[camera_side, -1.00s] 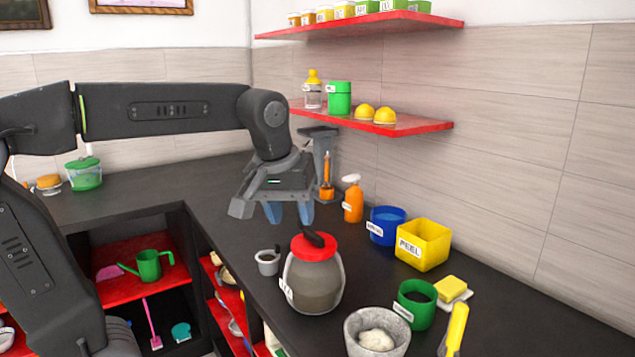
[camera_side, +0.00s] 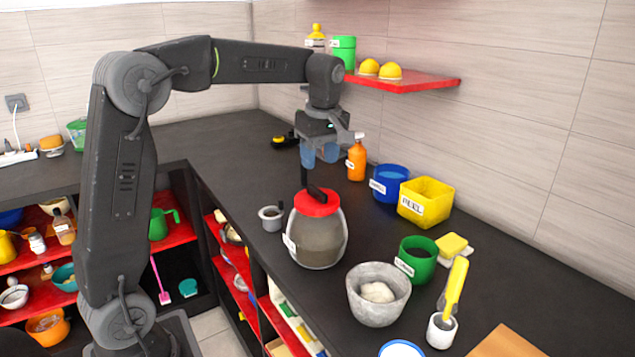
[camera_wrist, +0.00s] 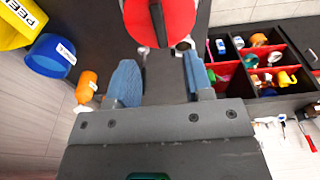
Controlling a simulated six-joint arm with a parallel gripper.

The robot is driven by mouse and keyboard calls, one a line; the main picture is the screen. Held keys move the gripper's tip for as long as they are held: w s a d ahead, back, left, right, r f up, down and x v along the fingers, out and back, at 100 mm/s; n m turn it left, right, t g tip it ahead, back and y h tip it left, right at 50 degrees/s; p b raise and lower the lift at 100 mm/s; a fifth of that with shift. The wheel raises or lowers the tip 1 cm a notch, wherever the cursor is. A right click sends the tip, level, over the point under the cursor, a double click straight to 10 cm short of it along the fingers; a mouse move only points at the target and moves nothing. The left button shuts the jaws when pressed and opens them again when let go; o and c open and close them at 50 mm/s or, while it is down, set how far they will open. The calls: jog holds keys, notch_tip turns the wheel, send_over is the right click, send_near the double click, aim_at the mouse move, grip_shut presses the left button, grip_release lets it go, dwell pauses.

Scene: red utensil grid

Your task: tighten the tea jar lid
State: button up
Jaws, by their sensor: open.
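The tea jar (camera_side: 318,242) is a round, brownish glass jar standing upright on the black counter. Its red lid (camera_side: 318,207) has a black handle (camera_side: 317,192) on top. The lid also shows at the top of the wrist view (camera_wrist: 178,25), cut off by the frame edge, with its handle running across it. My gripper (camera_side: 318,154) is above and slightly behind the lid in the side view, with a gap between. In the wrist view its two blue fingers (camera_wrist: 158,80) are apart with nothing between them. How tightly the lid sits cannot be told.
A small grey cup (camera_side: 271,219) stands left of the jar. A stone bowl (camera_side: 366,308), green cup (camera_side: 408,269), yellow box (camera_side: 440,203), blue bowl (camera_side: 402,188) and orange bottle (camera_side: 356,166) stand to the right. A red shelf (camera_side: 425,84) hangs above.

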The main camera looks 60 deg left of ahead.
aim_at(317, 189)
jog(key=f, duration=0.5)
jog(key=a+f, duration=0.1)
jog(key=f, duration=0.1)
jog(key=shift+f, duration=0.4)
jog(key=shift+c, duration=0.5)
grip_shut()
